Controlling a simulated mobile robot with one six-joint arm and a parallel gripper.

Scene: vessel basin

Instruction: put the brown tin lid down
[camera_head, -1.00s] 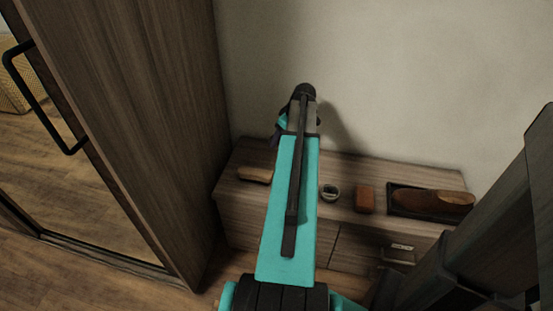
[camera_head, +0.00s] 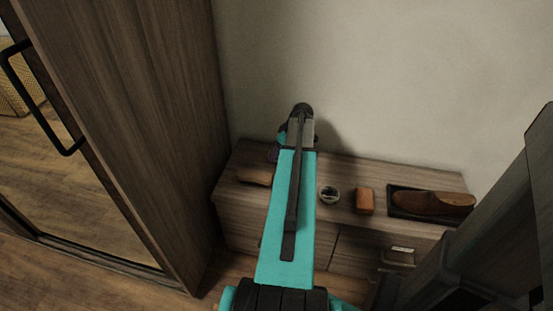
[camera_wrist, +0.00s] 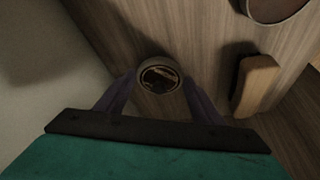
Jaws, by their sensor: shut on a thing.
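The brown tin lid (camera_wrist: 158,75) shows in the wrist view as a small round piece with a pale rim and a dark, gold-marked face. My gripper (camera_wrist: 158,82) is shut on it, with one purple finger at each side of the rim. The wooden cabinet top (camera_wrist: 205,50) lies below it; I cannot tell how large the gap is. In the head view my arm hides the lid and most of the gripper, over the back left of the cabinet top (camera_head: 345,170).
A brush (camera_head: 255,176) lies at the cabinet's left end, also in the wrist view (camera_wrist: 257,85). A round tin (camera_head: 329,195), an orange-brown block (camera_head: 364,200) and a brown shoe (camera_head: 435,203) on a dark tray (camera_head: 397,207) stand rightward. A tall wardrobe (camera_head: 130,130) rises left; the wall (camera_head: 400,80) is behind.

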